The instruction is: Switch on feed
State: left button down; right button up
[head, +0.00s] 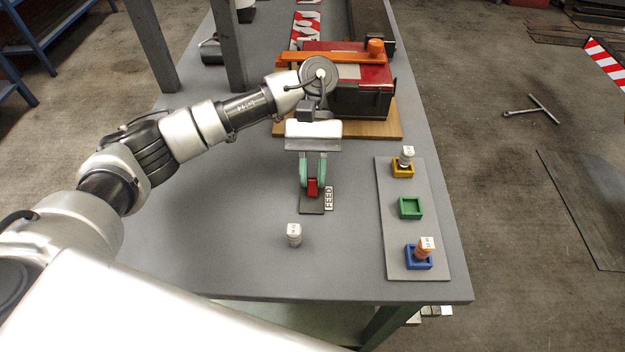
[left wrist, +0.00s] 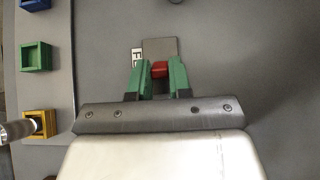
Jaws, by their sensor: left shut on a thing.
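The feed switch is a red lever (head: 313,187) on a dark grey base plate (head: 312,206), with a white "FEED" label (head: 329,198) beside it on the table. My left gripper (head: 313,180) reaches down from above, and its green fingers are closed around the red lever. In the left wrist view the red lever (left wrist: 159,69) shows between the two green fingertips (left wrist: 159,72), with the base plate (left wrist: 160,48) beyond. Which way the lever is tilted is hard to tell. My right gripper is not in view.
A grey board (head: 427,254) on the right bears yellow (head: 402,171), green (head: 410,208) and blue (head: 418,261) square holders. A white labelled piece (head: 294,236) stands in front of the switch. A red toolbox (head: 350,88) stands behind. The table's left front is clear.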

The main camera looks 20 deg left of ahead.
pick_arm(q)
jog(key=shift+w+g, duration=0.1)
jog(key=shift+g, duration=0.2)
jog(key=c, duration=1)
grip_release()
jog(key=shift+c, duration=0.2)
jog(key=shift+r, duration=0.3)
notch_tip(320, 180, up, 3)
jog(key=shift+f+b, duration=0.1)
jog(key=shift+b, duration=0.2)
jog(key=s+d+r+b, duration=0.1)
jog(key=s+d+r, duration=0.2)
jog(key=d+r, duration=0.4)
jog(key=d, duration=0.4)
jog(key=shift+d+r+b, duration=0.15)
jog(key=shift+r+b, duration=0.1)
jog(key=shift+b, duration=0.1)
